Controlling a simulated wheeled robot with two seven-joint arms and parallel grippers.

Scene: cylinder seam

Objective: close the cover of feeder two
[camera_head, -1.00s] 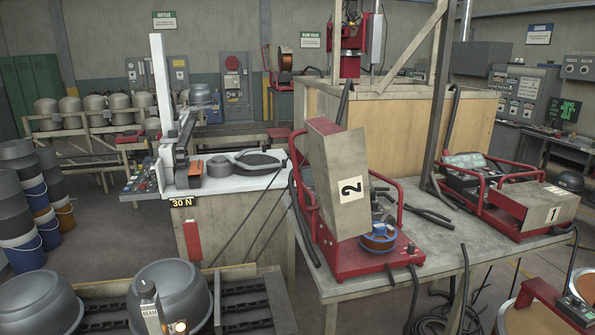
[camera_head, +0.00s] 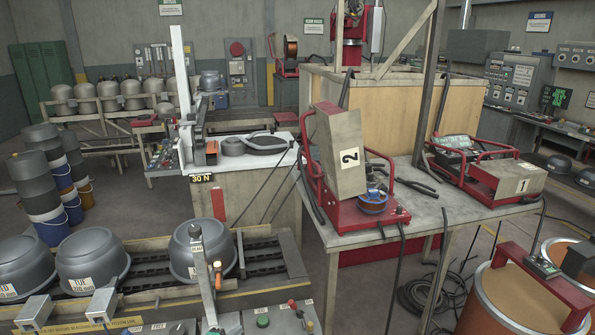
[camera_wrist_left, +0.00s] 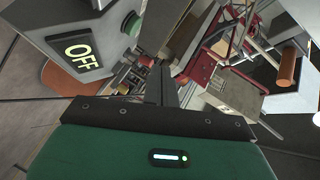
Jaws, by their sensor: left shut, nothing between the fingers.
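Feeder two (camera_head: 365,215) is a red tray on the table in the head view. Its grey cover (camera_head: 340,175), marked 2, stands raised and tilted at the tray's left side. I cannot make out either gripper for certain in the head view.
Feeder one (camera_head: 485,178), its grey cover lowered, stands to the right on the table (camera_head: 350,238). Copper drums (camera_head: 510,305) stand front right and loose cables lie below. Grey pots (camera_head: 92,262) line a conveyor front left. An OFF box (camera_wrist_left: 82,52) is close at the left gripper's left.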

